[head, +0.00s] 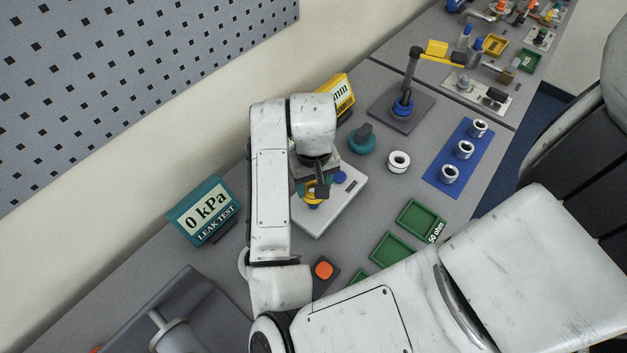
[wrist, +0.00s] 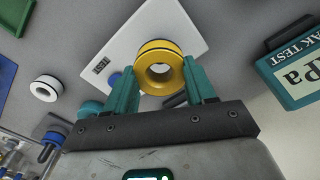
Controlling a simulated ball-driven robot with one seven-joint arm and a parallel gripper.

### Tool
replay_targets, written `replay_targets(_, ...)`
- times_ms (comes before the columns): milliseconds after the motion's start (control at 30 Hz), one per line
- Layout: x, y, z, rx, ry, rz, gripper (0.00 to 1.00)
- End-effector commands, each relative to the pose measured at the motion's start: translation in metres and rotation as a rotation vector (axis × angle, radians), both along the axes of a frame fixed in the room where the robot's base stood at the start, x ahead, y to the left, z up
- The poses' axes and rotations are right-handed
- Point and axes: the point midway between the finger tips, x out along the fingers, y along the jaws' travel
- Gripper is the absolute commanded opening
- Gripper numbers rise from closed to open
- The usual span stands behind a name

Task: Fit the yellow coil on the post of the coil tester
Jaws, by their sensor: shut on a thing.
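The yellow coil (wrist: 143,62) is a ring with a dark groove and an open hole. In the wrist view it sits between the teal fingers of my gripper (wrist: 163,75), which is shut on it. In the head view my gripper (head: 317,186) is over the coil tester (head: 322,222), a white plate with a blue knob (head: 340,177); only a bit of the yellow coil (head: 311,204) shows there. The tester's plate (wrist: 185,25) also shows behind the coil in the wrist view. The post is hidden, and I cannot tell whether the coil is around it.
Green trays (head: 420,221), an orange button (head: 323,269) and a leak test display (head: 205,210) are near.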

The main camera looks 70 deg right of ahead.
Motion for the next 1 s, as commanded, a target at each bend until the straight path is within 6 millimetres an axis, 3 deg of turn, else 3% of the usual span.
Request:
replay_targets(567,0.0,0.0,-0.001,-0.001,0.001,0.0,0.21)
replay_targets(1000,0.0,0.0,-0.012,0.001,0.001,0.001,0.21)
